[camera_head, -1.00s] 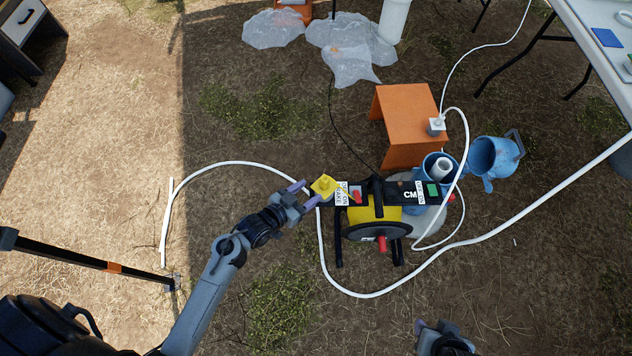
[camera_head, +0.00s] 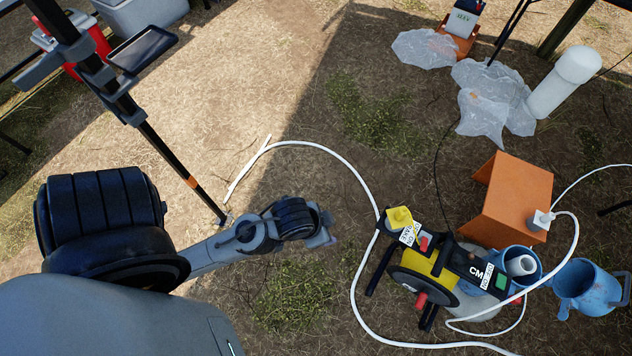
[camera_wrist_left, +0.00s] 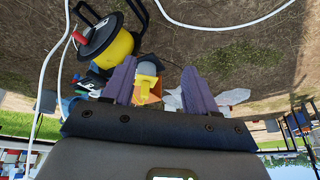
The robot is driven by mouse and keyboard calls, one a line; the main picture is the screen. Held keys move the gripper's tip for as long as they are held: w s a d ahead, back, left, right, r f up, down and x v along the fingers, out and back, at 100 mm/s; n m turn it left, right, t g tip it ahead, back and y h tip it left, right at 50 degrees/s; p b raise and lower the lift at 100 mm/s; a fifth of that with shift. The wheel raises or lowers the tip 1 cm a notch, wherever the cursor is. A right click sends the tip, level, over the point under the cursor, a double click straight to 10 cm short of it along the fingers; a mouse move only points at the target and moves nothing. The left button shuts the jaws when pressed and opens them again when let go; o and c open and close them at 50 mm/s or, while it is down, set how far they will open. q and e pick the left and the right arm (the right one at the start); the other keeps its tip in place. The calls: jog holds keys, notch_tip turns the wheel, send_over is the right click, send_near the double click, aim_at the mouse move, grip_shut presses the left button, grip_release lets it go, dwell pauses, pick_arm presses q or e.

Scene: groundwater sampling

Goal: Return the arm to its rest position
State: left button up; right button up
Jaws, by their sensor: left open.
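My left arm comes in from the left in the head view, and its gripper (camera_head: 322,232) is left of the reel (camera_head: 432,272), apart from it. In the left wrist view the purple fingers (camera_wrist_left: 158,82) are spread, with nothing held. The black and yellow reel carries a yellow block (camera_head: 399,217) at its left end and a red handle. The reel also shows at upper left in the wrist view (camera_wrist_left: 112,42). The yellow block appears beyond the gap between the fingers (camera_wrist_left: 147,70), not touched. My right gripper is out of view.
White tubing (camera_head: 352,172) loops over the ground around the reel. An orange stool (camera_head: 507,200), blue jugs (camera_head: 588,288), plastic sheets (camera_head: 490,100) and a white cylinder (camera_head: 562,80) lie right. A black pole (camera_head: 165,150) stands left.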

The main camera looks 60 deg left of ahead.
pick_arm(q)
jog(key=shift+s+d+r+g, duration=0.1)
jog(key=shift+s+r+g, duration=0.2)
jog(key=shift+s, duration=0.35)
jog(key=shift+s+r+g, duration=0.2)
jog(key=shift+s+r, duration=0.1)
jog(key=shift+s, duration=0.3)
notch_tip(320, 180, up, 53)
jog(key=p, duration=5.3)
